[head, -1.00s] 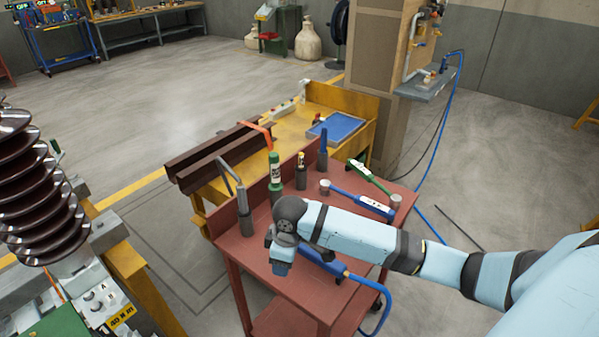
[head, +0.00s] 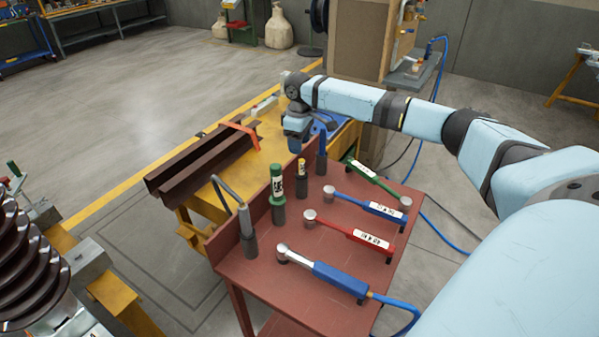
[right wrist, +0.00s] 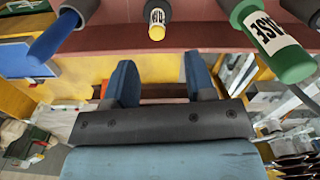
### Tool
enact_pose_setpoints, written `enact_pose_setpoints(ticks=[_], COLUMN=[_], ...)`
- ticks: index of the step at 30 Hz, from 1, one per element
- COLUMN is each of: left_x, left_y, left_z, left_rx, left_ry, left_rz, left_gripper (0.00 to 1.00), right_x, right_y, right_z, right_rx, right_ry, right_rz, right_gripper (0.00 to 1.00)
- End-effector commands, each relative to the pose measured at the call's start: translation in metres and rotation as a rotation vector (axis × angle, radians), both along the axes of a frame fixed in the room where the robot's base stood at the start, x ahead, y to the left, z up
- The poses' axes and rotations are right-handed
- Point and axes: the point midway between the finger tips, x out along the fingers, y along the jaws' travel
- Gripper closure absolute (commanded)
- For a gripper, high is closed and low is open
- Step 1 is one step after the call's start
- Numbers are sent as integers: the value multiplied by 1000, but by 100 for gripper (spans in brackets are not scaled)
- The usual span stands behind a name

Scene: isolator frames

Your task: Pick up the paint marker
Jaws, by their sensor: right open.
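The paint marker (head: 301,168) appears to be the small yellow stick with a black-and-white label, upright in a dark holder on the red cart. It also shows in the right wrist view, as a yellow end and label (right wrist: 157,22) at the top middle. My right gripper (head: 295,144) is above the cart's back edge, just behind the marker and apart from it. In the right wrist view its two blue fingers (right wrist: 161,85) are spread, with nothing between them. My left gripper is not in view.
A green grease tube (head: 277,182) stands left of the marker; a blue-handled tool (head: 322,140) stands right. Wrenches with green (head: 374,178), blue (head: 385,210), red (head: 368,239) and blue (head: 340,277) grips lie in front. A yellow bench (head: 212,196) adjoins behind.

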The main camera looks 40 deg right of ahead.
Motion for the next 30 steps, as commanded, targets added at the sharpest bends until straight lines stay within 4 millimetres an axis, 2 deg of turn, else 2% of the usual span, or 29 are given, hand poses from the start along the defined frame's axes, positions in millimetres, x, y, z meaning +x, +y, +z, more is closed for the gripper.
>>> enact_pose_setpoints(ticks=[1,4,11,21,30], left_x=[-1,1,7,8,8], left_y=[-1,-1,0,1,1], left_z=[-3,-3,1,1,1], left_rx=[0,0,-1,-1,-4], left_ry=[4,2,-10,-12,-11], left_rz=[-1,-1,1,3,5], left_gripper=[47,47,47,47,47], right_x=[-1,0,-1,-8,-8], right_y=[0,0,-1,-5,-5], right_z=[-12,-28,-45,-90,-95], right_rx=[0,0,-1,-1,0], right_ry=[3,1,0,0,-1], right_rz=[0,0,0,2,2], right_gripper=[50,50,50,50,50])
